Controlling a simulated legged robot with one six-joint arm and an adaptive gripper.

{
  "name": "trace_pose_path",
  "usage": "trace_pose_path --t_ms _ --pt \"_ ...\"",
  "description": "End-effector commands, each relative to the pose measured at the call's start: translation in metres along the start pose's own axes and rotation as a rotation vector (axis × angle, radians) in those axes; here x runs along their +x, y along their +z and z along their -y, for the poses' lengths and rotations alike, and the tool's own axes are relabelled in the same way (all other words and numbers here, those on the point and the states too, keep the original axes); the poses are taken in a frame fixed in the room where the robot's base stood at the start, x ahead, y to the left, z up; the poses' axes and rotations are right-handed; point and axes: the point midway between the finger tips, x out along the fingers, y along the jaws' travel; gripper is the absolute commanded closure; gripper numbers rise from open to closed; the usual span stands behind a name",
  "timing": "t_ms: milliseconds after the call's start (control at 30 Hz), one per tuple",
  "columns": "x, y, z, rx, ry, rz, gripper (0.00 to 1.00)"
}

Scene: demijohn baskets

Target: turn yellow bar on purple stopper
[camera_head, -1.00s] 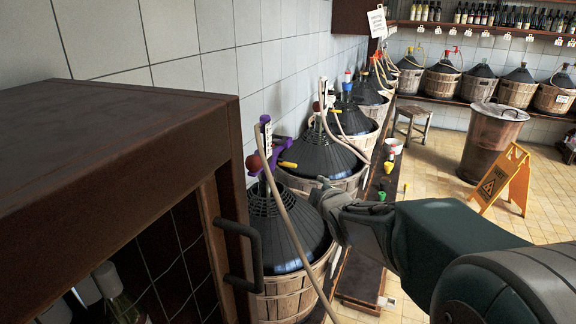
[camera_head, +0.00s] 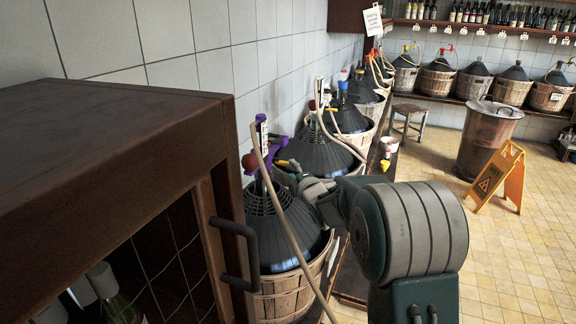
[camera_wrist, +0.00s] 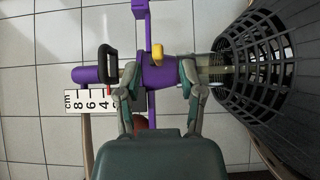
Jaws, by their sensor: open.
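The purple stopper (camera_wrist: 165,72) fills the middle of the wrist view, with the short yellow bar (camera_wrist: 157,52) sticking out of it. In the head view the stopper (camera_head: 261,143) stands over the nearest basketed demijohn (camera_head: 272,228), and the yellow bar's tip (camera_head: 284,163) shows just beyond my gripper. My gripper (camera_wrist: 157,72) is open, one finger on either side of the stopper body in the picture. I cannot tell whether the fingers touch it. In the head view my gripper (camera_head: 287,176) is beside the stopper, its fingertips partly hidden.
A dark cabinet (camera_head: 110,130) with a black handle (camera_head: 243,255) stands close at left. A red ball (camera_head: 250,161) and pale hose hang by the stopper. A black plastic cage (camera_wrist: 270,75) and a centimetre scale (camera_wrist: 92,101) flank it.

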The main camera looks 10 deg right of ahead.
Motion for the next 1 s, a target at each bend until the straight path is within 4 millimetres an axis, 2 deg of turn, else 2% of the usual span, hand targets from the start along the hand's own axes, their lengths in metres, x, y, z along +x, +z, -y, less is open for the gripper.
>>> trace_pose_path --t_ms 100,233,600,633,733,1000 --pt "0.020 0.000 0.001 0.000 0.000 -0.001 0.50" --pt "0.033 -0.001 0.001 0.001 -0.001 0.000 0.50" --pt "0.041 0.000 0.000 0.002 0.000 0.001 0.50" --pt "0.041 0.000 0.000 0.002 0.000 0.001 0.54" --pt "0.041 0.000 0.000 0.002 0.000 0.001 0.99" --pt "0.041 0.000 0.001 0.002 -0.003 0.000 1.00"
